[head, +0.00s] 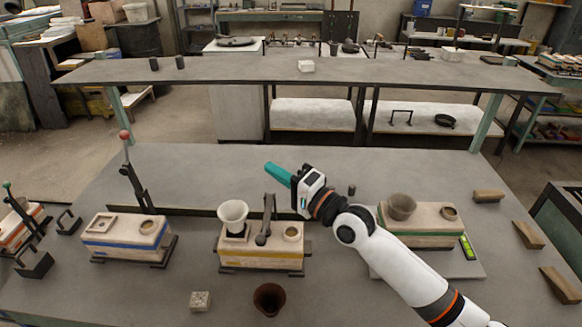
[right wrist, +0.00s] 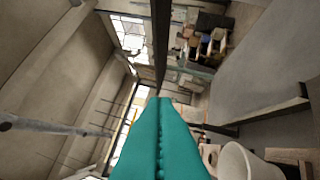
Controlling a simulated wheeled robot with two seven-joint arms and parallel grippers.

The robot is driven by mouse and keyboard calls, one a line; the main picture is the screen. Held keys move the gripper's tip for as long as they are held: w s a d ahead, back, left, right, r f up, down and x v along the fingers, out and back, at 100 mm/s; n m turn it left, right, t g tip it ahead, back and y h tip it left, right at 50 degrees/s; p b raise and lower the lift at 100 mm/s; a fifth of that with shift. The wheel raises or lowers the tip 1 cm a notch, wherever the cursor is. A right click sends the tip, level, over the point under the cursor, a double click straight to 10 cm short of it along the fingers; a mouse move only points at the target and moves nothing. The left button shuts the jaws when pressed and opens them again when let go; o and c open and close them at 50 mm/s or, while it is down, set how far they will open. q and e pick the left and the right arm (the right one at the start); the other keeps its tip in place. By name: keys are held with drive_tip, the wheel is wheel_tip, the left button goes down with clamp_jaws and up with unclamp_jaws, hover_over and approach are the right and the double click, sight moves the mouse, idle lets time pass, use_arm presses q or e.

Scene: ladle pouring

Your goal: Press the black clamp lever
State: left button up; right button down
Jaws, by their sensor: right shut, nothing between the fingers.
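A dark clamp lever (head: 267,215) stands on the middle moulding box (head: 262,259), which is pale with a yellow stripe. Another dark lever with a red knob (head: 133,180) stands upright behind the blue-striped box (head: 128,232) on the left. I cannot tell which of them the task means. My right gripper (head: 269,168) has teal fingers, shut and empty, above the table behind the middle box and apart from its lever. The shut fingers fill the lower middle of the right wrist view (right wrist: 158,102). My left gripper is not in view.
A white funnel cup (head: 233,214) stands on the middle box and shows in the right wrist view (right wrist: 247,162). A green-striped box (head: 420,239) is at right, partly behind my arm. A brown cup (head: 269,299) and small block (head: 200,301) are in front. The table's back is clear.

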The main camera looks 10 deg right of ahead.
drive_tip(key=s+a+f+n+y+b, duration=0.2)
drive_tip(key=s+f+n+b, duration=0.3)
drive_tip(key=s+f+b, duration=0.3)
drive_tip(key=shift+s+a+f+n+t+y+b, duration=0.15)
drive_tip(key=shift+a+f+n+t+y+b, duration=0.4)
drive_tip(key=shift+f+b, duration=1.35)
drive_tip(key=shift+d+r+m+g, duration=0.15)
drive_tip(key=shift+d+m+g, duration=0.1)
drive_tip(key=shift+d+m, duration=0.1)
